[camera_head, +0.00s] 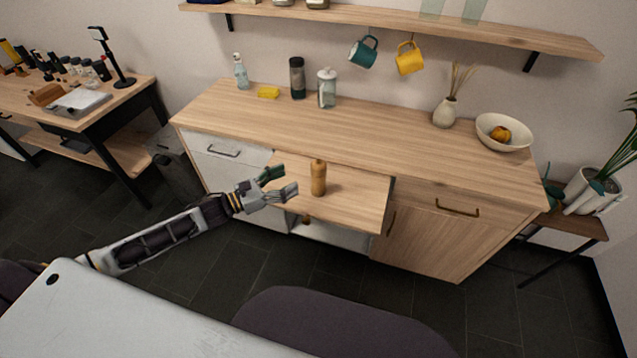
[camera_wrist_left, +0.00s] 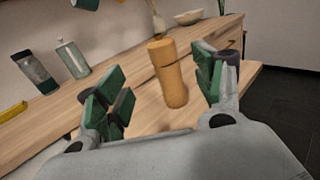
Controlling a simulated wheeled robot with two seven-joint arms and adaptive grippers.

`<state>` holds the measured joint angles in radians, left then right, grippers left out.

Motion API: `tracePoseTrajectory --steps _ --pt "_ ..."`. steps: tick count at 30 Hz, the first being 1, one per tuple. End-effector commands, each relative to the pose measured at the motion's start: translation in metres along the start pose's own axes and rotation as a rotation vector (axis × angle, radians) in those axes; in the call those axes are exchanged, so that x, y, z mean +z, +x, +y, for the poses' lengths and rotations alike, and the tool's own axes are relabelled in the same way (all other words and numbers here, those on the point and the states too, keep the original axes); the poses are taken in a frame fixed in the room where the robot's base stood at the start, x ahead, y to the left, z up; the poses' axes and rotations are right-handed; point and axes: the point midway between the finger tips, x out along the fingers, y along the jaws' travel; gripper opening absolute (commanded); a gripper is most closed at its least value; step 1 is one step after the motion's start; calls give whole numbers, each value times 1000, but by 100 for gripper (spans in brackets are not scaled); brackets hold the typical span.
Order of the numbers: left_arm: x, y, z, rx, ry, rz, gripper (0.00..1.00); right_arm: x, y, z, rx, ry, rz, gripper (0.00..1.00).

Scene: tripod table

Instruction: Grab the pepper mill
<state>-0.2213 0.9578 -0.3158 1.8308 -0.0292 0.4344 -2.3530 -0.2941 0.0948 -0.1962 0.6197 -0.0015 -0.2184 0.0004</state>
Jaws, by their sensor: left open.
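The pepper mill (camera_head: 318,178) is a light wooden cylinder with a narrower neck and a rounded top. It stands upright on a pulled-out wooden board (camera_head: 352,203) at the front of the cabinet. My left gripper (camera_head: 284,184) is open just to the left of the mill, with its fingers pointing towards it. In the left wrist view the mill (camera_wrist_left: 168,75) shows upright between the two green-padded fingers, a little beyond them, and nothing is held. My right gripper is not in view.
Mugs hang under the shelf (camera_head: 470,32). A dark chair back (camera_head: 340,325) stands in front.

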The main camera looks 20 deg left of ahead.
Motion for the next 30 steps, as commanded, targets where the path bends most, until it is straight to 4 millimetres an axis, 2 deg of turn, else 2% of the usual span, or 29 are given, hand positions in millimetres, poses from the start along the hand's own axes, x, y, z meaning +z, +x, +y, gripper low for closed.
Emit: tracePoseTrajectory --steps 30 --pt "2 58 0 0 0 -2 68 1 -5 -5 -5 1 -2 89"
